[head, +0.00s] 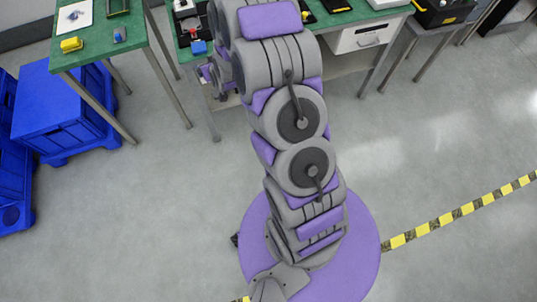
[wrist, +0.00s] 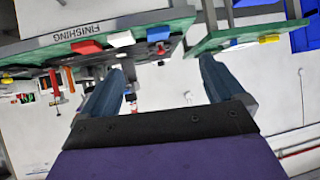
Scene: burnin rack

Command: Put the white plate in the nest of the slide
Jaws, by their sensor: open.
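My gripper (wrist: 163,64) is open in the wrist view, its two blue-grey fingers wide apart with nothing between them. Beyond the fingertips is the green bench edge marked FINISHING (wrist: 85,33). A small white block (wrist: 121,39) shows at that edge, beside a red block (wrist: 86,47) and a blue one (wrist: 158,34). I cannot tell whether the white block is the white plate. In the head view a black and white device (head: 186,9) stands on the middle bench, with a blue block (head: 198,47) before it. I cannot make out the slide's nest. My arm hides part of that bench.
The left green table (head: 97,38) holds a white sheet (head: 75,15), a yellow block (head: 71,44) and a small blue block (head: 119,35). Blue crates (head: 60,112) stand on the floor below it. A white drawer unit (head: 362,38) is under the middle bench. The near floor is clear.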

